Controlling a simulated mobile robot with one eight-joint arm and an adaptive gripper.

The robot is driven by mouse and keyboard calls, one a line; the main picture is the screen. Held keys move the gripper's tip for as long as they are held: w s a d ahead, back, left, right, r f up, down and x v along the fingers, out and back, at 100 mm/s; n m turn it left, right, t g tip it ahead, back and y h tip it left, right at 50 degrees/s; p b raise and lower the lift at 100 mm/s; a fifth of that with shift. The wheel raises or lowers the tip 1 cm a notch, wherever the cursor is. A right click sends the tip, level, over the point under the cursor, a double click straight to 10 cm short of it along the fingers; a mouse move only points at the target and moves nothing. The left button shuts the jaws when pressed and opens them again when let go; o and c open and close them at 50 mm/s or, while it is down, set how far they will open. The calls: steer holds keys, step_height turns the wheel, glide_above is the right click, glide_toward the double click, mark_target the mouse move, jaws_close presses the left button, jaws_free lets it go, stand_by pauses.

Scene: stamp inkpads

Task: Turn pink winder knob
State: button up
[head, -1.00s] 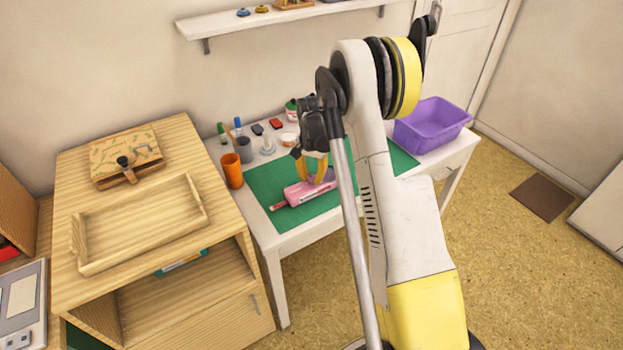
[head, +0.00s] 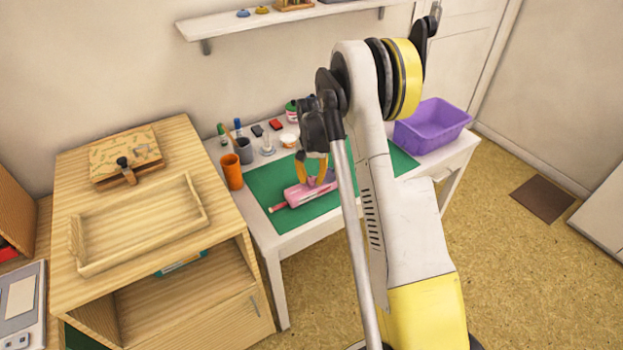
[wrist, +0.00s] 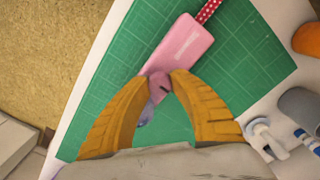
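The pink winder (head: 297,194) lies on the green mat on the white table; in the wrist view its pink body (wrist: 182,45) has a red ribbon with white dots (wrist: 208,11) at its far end. The pink winder knob (wrist: 158,86) sits at the near end, between the tips of my gripper's orange fingers (wrist: 162,76). Both fingertips appear to touch the knob, so my gripper looks shut on it. A bluish-purple part (wrist: 147,112) shows just below the knob. In the head view my gripper (head: 313,182) is low over the winder, and my arm partly hides that end.
The green mat (head: 262,181) is mostly bare around the winder. An orange cup (head: 232,172), a grey cup (head: 244,151) and small items stand behind and left. A purple bin (head: 432,124) is at the table's right. A wooden cabinet (head: 215,230) stands left.

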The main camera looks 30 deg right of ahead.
mark_target(312, 178)
steer(key=o, duration=0.4)
steer(key=shift+r, duration=0.1)
step_height(312, 178, up, 12)
steer(key=shift+f, duration=0.1)
